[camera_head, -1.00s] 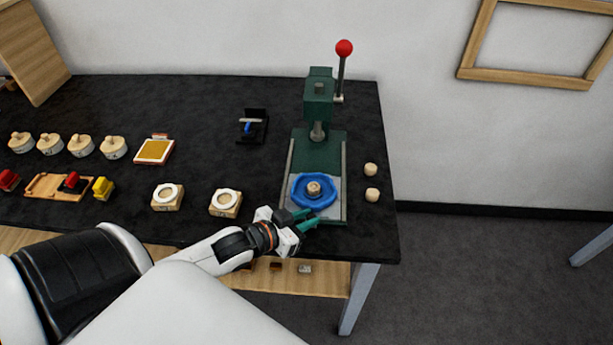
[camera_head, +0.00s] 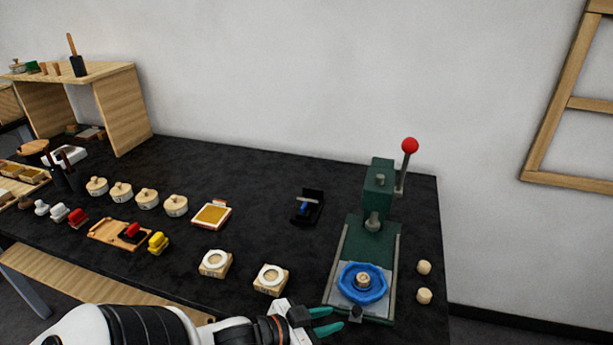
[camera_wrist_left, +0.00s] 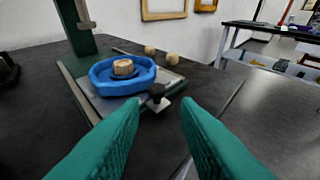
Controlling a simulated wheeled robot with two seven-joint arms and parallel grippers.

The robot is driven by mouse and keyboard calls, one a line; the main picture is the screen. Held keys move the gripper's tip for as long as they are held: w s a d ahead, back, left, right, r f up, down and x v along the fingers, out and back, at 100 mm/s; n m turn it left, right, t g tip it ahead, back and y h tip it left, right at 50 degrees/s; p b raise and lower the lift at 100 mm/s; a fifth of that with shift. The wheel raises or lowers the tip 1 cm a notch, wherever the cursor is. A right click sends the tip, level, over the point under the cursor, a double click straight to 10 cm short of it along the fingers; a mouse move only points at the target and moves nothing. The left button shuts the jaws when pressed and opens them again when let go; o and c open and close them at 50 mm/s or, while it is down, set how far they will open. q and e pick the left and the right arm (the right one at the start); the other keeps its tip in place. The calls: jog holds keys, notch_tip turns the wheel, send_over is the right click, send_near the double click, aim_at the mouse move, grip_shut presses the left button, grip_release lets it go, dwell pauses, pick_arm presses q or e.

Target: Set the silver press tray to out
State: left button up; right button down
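The green press (camera_head: 379,200) stands near the right end of the black table. Its silver tray (camera_head: 342,294) lies at the front of its base, with a blue ring (camera_head: 349,290) on it and a round wooden piece (camera_head: 363,279) inside the ring. My left gripper (camera_head: 336,319) is just left of the knob. In the left wrist view its teal fingers (camera_wrist_left: 160,108) are apart and empty, and the knob (camera_wrist_left: 156,91) shows beyond them, without visible contact. My right gripper is out of view.
Two wooden pegs (camera_head: 424,281) stand right of the press. Wooden blocks with white rings (camera_head: 270,279) stand to its left. A lever with a red ball (camera_head: 410,146) rises above the press. The table's right edge is close by.

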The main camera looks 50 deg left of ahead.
pick_arm(q)
jog(key=shift+v, duration=2.75)
